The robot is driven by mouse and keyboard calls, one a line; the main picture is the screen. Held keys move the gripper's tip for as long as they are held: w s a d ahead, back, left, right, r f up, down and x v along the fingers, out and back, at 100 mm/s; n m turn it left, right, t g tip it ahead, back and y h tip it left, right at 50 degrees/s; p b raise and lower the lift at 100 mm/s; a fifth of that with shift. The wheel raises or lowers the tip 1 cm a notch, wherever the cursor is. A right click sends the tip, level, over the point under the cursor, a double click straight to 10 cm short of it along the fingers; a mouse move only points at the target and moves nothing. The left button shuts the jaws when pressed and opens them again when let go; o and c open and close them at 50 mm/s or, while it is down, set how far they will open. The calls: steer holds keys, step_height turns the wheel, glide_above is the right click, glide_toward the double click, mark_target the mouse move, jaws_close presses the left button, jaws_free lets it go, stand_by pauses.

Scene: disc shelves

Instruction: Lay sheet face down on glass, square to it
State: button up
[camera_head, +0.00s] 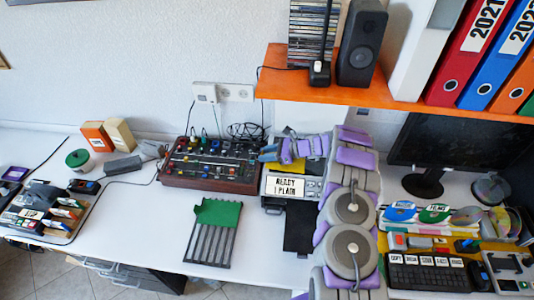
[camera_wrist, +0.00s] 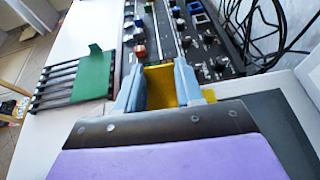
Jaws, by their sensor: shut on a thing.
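My gripper (camera_head: 268,154) is above the grey machine with the label "READY 1 PLAIN" (camera_head: 285,187). In the wrist view its two blue-grey fingers (camera_wrist: 158,68) are shut on a yellow piece (camera_wrist: 163,87); I cannot tell whether this is the sheet or part of something larger. A green sheet (camera_head: 217,212) lies on a dark slotted rack (camera_head: 207,247), apart from the gripper; it also shows in the wrist view (camera_wrist: 92,76). A dark flat panel (camera_head: 299,230) is in front of the machine. I cannot make out the glass; my arm hides part of the machine.
A control panel with knobs (camera_head: 212,163) stands left of the machine, with black cables (camera_head: 247,131) behind. An orange shelf (camera_head: 290,85) with a speaker (camera_head: 362,45) overhangs the right.

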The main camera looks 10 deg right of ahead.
steer(key=shift+a+f, duration=0.1)
steer(key=shift+f, duration=0.1)
steer(key=o, duration=1.1)
steer(key=p+v, duration=0.2)
steer(key=v, duration=1.5)
steer(key=shift+w+p, duration=0.1)
steer(key=shift+p, duration=0.2)
steer(key=shift+d, duration=0.35)
